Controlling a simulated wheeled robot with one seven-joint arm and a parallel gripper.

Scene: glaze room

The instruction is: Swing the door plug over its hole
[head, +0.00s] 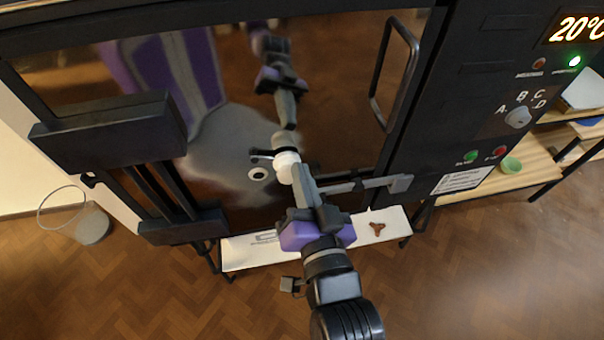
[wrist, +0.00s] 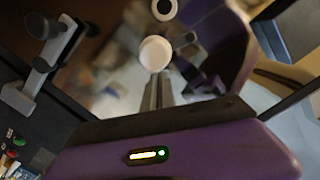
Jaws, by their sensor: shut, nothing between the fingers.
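The white door plug (head: 284,160) is on the dark glossy kiln door, just right of its hole (head: 258,174). The hole is a white ring with a dark centre and is uncovered. A short dark piece (head: 262,154) shows beside the plug, above the hole. My gripper (head: 297,172) is shut and empty, its tips at the plug's lower right edge. In the wrist view the plug (wrist: 155,53) is straight ahead of my fingertips (wrist: 158,78), with the hole (wrist: 163,9) beyond it. I cannot tell whether the fingers touch the plug.
A door latch bar (head: 372,185) lies to the right of my gripper, and a tall door handle (head: 396,75) stands above it. A white shelf (head: 240,254) with a small brown three-armed piece (head: 377,229) is below.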

